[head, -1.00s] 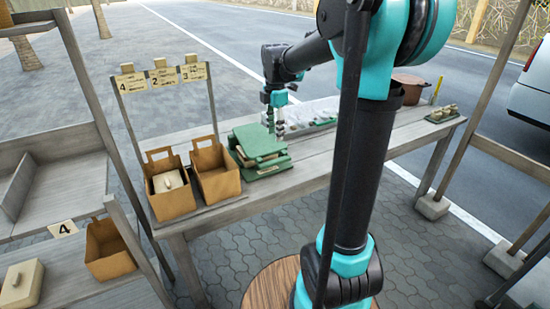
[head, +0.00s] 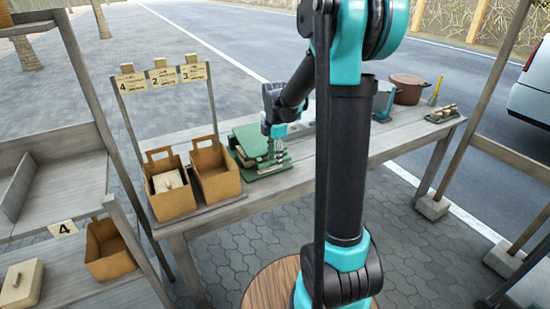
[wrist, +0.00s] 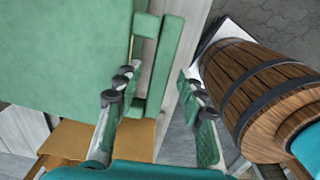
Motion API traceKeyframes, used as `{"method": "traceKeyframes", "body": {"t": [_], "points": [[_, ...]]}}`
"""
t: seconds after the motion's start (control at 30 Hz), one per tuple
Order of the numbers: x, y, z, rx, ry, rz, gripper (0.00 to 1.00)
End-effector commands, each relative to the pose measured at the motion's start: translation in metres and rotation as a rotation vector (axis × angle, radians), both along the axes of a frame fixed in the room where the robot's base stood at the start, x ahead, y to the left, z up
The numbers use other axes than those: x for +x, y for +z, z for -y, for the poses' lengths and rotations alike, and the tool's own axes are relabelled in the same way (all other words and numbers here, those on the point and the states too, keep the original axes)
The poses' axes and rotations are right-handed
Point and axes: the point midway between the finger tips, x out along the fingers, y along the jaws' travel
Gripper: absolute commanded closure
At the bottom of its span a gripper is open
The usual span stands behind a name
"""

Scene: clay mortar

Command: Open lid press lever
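The green press (head: 247,137) sits on the long table, beside the paper bags. In the wrist view its broad flat green lid (wrist: 60,55) fills the left side. A narrow green bar (wrist: 160,65), which looks like the lever, runs along the lid's edge. My gripper (head: 275,160) is low at the near right side of the press and hides part of it. In the wrist view my gripper (wrist: 157,105) is open. Its left finger is over the lid's edge and its right finger is beyond the bar. The bar lies between them; I cannot tell whether either finger touches it.
Two brown paper bags (head: 217,175) stand left of the press; the left one holds a pale block (head: 168,181). Number signs (head: 163,76) hang above them. A brown pot (head: 406,89) and a small tray (head: 445,115) are at the table's right.

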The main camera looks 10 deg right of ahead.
Motion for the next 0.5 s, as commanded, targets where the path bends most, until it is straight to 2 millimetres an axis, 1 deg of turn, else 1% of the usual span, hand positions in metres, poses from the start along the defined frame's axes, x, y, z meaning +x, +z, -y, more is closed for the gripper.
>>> {"method": "traceKeyframes", "body": {"t": [0.07, 0.37, 0.5], "points": [[0.0000, 0.0001, 0.0000, 0.000, 0.000, 0.000, 0.62], [0.0000, 0.0003, 0.0000, 0.000, 0.000, 0.000, 0.99], [0.0000, 0.0004, 0.0000, 0.000, 0.000, 0.000, 1.00]]}}
